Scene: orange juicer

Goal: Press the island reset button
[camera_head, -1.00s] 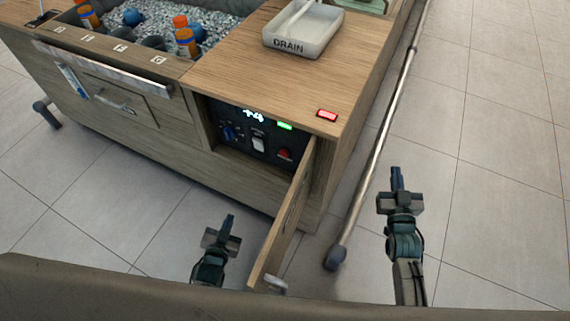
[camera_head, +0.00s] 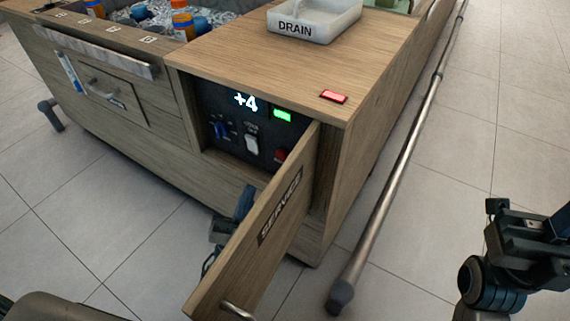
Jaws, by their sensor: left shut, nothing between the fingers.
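The island (camera_head: 236,59) is a wooden cabinet with an open compartment in its front. Inside is a dark control panel (camera_head: 262,137) with a lit "+4" display, a green light, a blue knob and a white switch. A round red button (camera_head: 281,154) sits at the panel's lower right, partly hidden by the open door; its label is not readable. My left gripper (camera_head: 244,203) is shut and empty, below and in front of the compartment, partly behind the door. My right gripper (camera_head: 560,225) is at the right edge, cut off by the frame, and far from the panel.
The open wooden door (camera_head: 265,235), marked "SERVICE", juts toward me between my arms. A red lit block (camera_head: 333,97) lies on the countertop. A "DRAIN" tray (camera_head: 318,27) stands behind it. A metal rail (camera_head: 396,166) runs along the right side. Tiled floor is clear at left.

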